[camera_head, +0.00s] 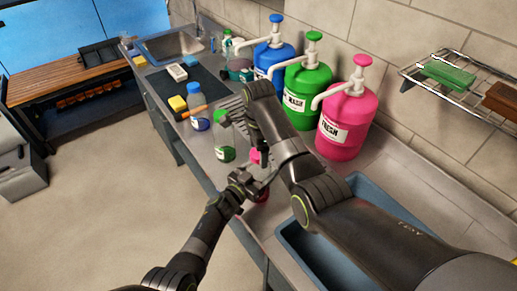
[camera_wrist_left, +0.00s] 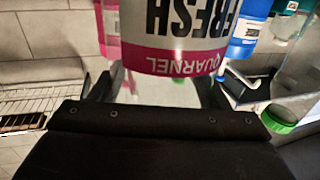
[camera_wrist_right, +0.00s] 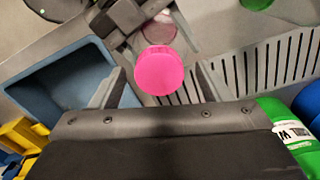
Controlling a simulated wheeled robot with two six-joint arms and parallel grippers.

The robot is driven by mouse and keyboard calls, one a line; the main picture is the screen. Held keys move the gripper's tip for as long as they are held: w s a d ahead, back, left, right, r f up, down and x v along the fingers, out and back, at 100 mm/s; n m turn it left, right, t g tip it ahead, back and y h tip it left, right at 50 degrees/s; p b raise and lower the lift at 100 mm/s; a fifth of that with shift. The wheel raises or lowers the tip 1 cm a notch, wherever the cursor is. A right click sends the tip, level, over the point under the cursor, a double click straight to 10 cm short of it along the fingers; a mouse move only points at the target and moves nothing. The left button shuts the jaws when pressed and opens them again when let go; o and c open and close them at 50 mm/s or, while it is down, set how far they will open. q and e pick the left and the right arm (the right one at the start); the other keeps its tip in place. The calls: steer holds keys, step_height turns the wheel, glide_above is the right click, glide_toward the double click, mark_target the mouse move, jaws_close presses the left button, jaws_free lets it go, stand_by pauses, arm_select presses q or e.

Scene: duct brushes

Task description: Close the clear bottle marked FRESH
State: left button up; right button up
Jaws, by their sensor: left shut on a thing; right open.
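The clear bottle marked FRESH (camera_wrist_left: 188,40) fills the top of the left wrist view, its label upside down there. My left gripper (camera_head: 252,186) is shut on it; in the head view only its pink lower part (camera_head: 262,196) shows. The right wrist view shows its round pinkish top (camera_wrist_right: 156,32) from above. A bright pink cap (camera_wrist_right: 160,70) appears between the spread fingers of my right gripper (camera_wrist_right: 160,88), apart from the bottle top in that view. The cap also shows in the head view (camera_head: 256,155). I cannot tell whether it touches a finger.
Pink (camera_head: 343,122), green (camera_head: 308,92) and blue (camera_head: 273,58) pump jugs stand along the wall. A blue bin (camera_head: 362,185) sits right of the bottle.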

step_height(320, 180, up, 8)
steer(key=shift+f, duration=0.25)
arm_select(q)
steer(key=o, duration=1.9)
steer(key=shift+o, duration=0.2)
steer(key=shift+a, duration=0.1)
steer(key=shift+s+a, duration=0.2)
steer(key=shift+s, duration=0.05)
arm_select(e)
steer(key=shift+r, duration=0.15)
arm_select(q)
steer(key=p+v, duration=0.1)
steer(key=v, duration=1.5)
steer(key=shift+s+a+p, duration=0.2)
steer(key=shift+s+p, duration=0.1)
steer(key=shift+s, duration=0.05)
arm_select(e)
steer(key=shift+r, duration=0.65)
